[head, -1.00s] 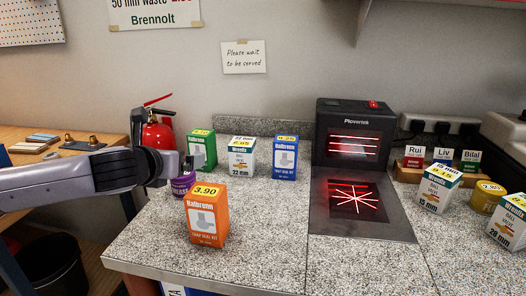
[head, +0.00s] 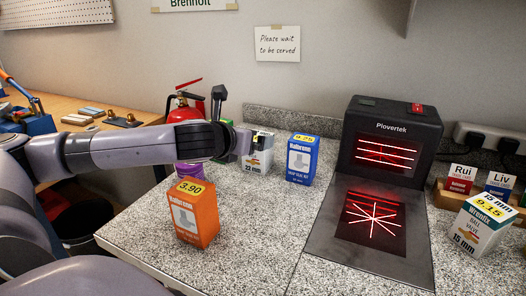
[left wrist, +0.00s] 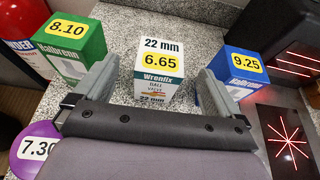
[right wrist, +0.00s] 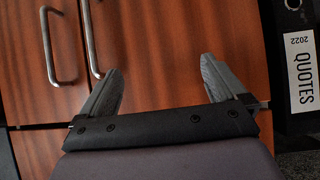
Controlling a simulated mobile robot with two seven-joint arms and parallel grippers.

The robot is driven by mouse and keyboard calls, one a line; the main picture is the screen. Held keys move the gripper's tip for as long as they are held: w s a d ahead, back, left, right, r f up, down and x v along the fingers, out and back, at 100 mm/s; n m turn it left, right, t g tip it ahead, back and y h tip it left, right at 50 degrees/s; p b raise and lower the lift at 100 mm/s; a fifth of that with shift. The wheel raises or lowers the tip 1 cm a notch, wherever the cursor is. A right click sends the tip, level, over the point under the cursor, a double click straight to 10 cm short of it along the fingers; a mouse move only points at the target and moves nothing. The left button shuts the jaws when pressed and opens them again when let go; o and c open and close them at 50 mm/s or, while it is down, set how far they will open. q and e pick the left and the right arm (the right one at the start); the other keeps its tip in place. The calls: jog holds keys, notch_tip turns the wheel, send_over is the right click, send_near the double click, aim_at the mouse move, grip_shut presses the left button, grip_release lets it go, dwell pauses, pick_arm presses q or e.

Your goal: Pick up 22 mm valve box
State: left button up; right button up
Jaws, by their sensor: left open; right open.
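The 22 mm valve box (head: 258,158) is white with a yellow 6.65 label and stands upright on the speckled counter. In the head view my left arm partly hides it. In the left wrist view the 22 mm valve box (left wrist: 158,68) stands between the two fingers of my left gripper (left wrist: 153,85), which is open; I cannot tell whether they touch it. In the head view my left gripper (head: 240,140) is at the box. My right gripper (right wrist: 158,85) is open and empty, facing brown wooden cabinet doors.
A green 8.10 box (left wrist: 75,48) stands left of the valve box and a blue 9.25 box (head: 302,158) right. A purple 7.30 tub (head: 190,172) and an orange 3.90 box (head: 194,212) are nearer. A black scanner (head: 390,150) stands right. The front middle counter is clear.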

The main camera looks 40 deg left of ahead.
pick_arm(q)
jog(key=shift+x, duration=3.15)
jog(key=shift+r, duration=0.1)
jog(key=c, duration=1.3)
